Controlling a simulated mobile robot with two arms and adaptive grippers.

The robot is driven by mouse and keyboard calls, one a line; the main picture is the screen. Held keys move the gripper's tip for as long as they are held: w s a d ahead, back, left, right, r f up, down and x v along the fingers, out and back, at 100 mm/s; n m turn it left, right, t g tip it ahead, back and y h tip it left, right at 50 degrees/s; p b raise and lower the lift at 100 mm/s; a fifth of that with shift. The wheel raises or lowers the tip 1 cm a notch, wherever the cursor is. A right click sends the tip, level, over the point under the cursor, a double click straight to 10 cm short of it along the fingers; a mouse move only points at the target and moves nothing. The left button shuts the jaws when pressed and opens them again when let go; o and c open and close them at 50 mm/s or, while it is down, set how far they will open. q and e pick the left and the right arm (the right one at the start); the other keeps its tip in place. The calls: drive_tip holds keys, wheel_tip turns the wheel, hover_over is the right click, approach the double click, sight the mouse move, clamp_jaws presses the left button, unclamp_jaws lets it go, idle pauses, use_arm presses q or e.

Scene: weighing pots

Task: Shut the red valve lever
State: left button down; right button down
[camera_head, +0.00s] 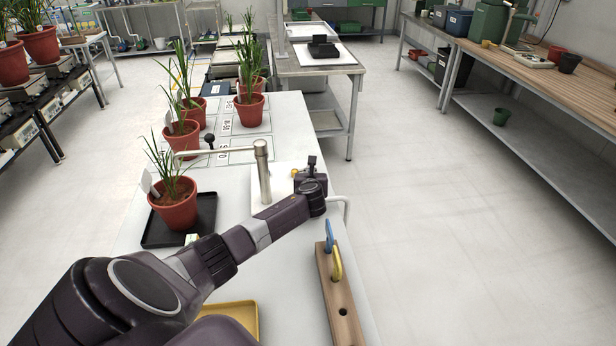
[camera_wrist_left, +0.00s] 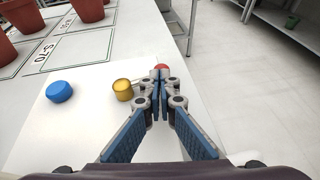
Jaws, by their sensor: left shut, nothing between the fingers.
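A small red round part (camera_wrist_left: 161,67) shows just beyond my left fingertips in the left wrist view. It is mostly hidden behind the fingers, so I cannot tell whether they touch it or how its lever is turned. My left gripper (camera_wrist_left: 158,84) is shut and empty, its fingertips together over the white plate (camera_wrist_left: 75,125). A yellow knob (camera_wrist_left: 122,90) stands just left of the fingers, and a blue knob (camera_wrist_left: 60,92) farther left. In the head view my left gripper (camera_head: 311,163) is at the bench's right edge, and the red part is hidden. My right gripper is out of view.
A metal post with a spout (camera_head: 263,175) stands left of my gripper. A potted plant (camera_head: 174,203) sits on a black tray (camera_head: 205,225). A wooden block (camera_head: 345,305) with blue and yellow hooks lies nearer. More pots stand behind. The floor at right is clear.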

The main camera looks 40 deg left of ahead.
use_arm(q)
drive_tip(key=shift+w+a+f+n+g+y+b, duration=0.15)
drive_tip(key=shift+w+n+g+y+b, duration=0.45)
drive_tip(key=shift+n, duration=0.3)
drive_tip(key=shift+w+a+n+g+y+b, duration=0.15)
drive_tip(key=shift+n+g+y+b, duration=0.2)
drive_tip(key=shift+n+g, duration=0.15)
drive_tip(key=shift+w+a+n+g+y+b, duration=0.1)
drive_tip(key=shift+n+g+y+b, duration=0.15)
drive_tip(key=shift+n+g+y, duration=0.25)
drive_tip(key=shift+a+g, duration=0.25)
drive_tip(key=shift+g, duration=0.05)
drive_tip(key=shift+w+a+b, duration=0.25)
drive_tip(key=shift+b, duration=0.05)
drive_tip(key=shift+w+a, duration=0.25)
drive_tip(key=shift+a, duration=0.25)
drive_tip(key=shift+w+a, duration=0.2)
drive_tip(key=shift+a, duration=0.3)
drive_tip(key=shift+a+b, duration=0.3)
drive_tip(key=shift+a, duration=0.7)
